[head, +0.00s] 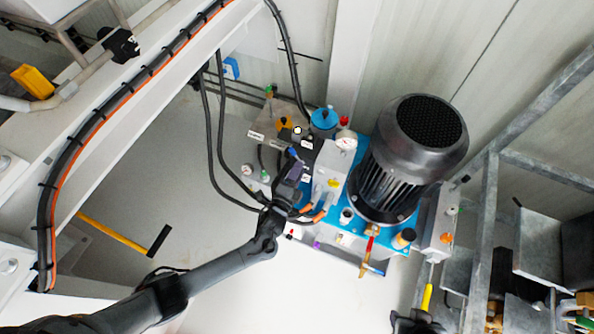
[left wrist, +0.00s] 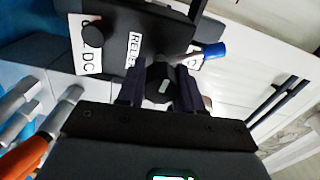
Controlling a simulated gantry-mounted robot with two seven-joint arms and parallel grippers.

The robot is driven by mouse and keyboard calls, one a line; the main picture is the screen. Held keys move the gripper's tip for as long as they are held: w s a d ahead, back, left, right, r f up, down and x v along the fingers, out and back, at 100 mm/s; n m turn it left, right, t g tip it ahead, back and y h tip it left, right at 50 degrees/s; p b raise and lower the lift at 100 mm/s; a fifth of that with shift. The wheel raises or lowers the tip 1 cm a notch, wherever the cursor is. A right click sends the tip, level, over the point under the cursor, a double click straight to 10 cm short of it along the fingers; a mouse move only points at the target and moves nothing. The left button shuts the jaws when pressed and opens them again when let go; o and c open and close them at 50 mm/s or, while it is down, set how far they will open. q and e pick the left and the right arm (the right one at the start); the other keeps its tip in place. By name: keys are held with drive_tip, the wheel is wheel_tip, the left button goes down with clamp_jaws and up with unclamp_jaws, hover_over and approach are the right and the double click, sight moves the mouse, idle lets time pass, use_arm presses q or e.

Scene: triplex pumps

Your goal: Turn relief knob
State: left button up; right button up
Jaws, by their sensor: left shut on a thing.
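The relief knob (left wrist: 163,84) is a black round knob with a pale mark on its face, in the left wrist view. A white label reading "RELIEF" (left wrist: 134,48) is on the black panel beside it. My left gripper (left wrist: 161,90) has its two dark fingers on either side of the knob, shut on it. In the head view my left gripper (head: 289,178) reaches into the pump unit's panel from below, and it hides the knob there. A dark shape (head: 415,320) at the bottom edge may be my right gripper; its fingers cannot be made out.
A blue-tipped lever (left wrist: 212,52) sticks out close to my right finger in the left wrist view. Orange-handled valves (left wrist: 25,158) lie at lower left. In the head view a large black motor (head: 418,150) stands right of the gripper, and a metal rack (head: 488,230) stands farther right.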

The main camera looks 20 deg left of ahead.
use_arm(q)
drive_tip(key=shift+f+m, duration=0.15)
drive_tip(key=shift+m, duration=0.15)
drive_tip(key=o, duration=1)
drive_tip(key=shift+w, duration=0.1)
drive_tip(key=shift+o, duration=0.2)
drive_tip(key=shift+s+r+p, duration=0.2)
drive_tip(key=shift+s+p, duration=0.15)
drive_tip(key=shift+s, duration=0.1)
drive_tip(key=s+p, duration=0.3)
drive_tip(key=s, duration=0.7)
drive_tip(key=shift+a, duration=0.25)
